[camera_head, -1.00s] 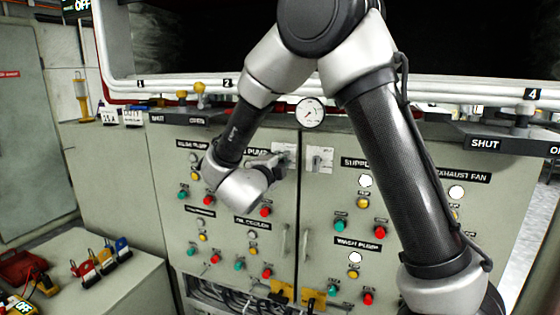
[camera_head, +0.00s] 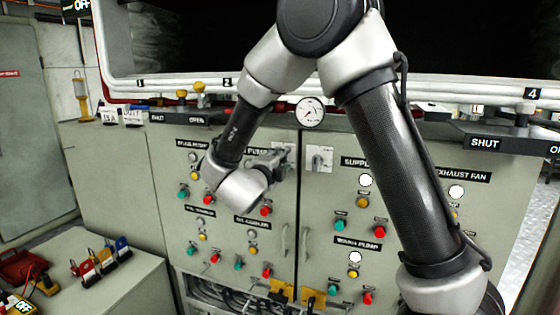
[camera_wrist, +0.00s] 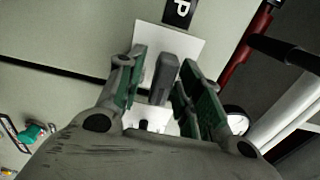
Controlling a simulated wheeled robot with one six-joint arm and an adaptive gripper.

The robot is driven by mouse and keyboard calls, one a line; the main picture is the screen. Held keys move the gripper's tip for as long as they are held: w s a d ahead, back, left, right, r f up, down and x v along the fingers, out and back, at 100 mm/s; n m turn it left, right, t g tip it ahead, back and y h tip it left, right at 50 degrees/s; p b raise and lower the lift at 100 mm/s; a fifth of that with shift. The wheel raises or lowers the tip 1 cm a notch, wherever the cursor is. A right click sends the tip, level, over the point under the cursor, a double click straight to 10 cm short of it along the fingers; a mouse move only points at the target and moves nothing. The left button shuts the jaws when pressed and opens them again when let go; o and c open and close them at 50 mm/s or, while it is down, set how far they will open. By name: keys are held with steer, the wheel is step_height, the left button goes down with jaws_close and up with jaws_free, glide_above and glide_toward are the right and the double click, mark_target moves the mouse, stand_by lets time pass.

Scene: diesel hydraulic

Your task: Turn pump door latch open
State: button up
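The pump door latch (camera_wrist: 164,78) is a grey lever on a pale square plate (camera_wrist: 190,48) in the wrist view. My gripper (camera_wrist: 160,85) is open, with its green-padded fingers on either side of the lever. Gaps show between the pads and the lever, so it is not gripped. In the head view my gripper (camera_head: 272,160) reaches the panel beside the latch plate (camera_head: 288,150), near the PUMP label, and partly hides it. The pump door (camera_head: 225,225) appears closed.
A second latch (camera_head: 319,158) sits on the right-hand door. Buttons and lamps cover both doors. A gauge (camera_head: 311,112) and white pipes (camera_head: 400,100) run above. A grey bench (camera_head: 125,290) with padlocks (camera_head: 100,260) stands at left.

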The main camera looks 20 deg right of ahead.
steer(key=v, duration=1.2)
steer(key=v, duration=0.8)
stand_by(0.3)
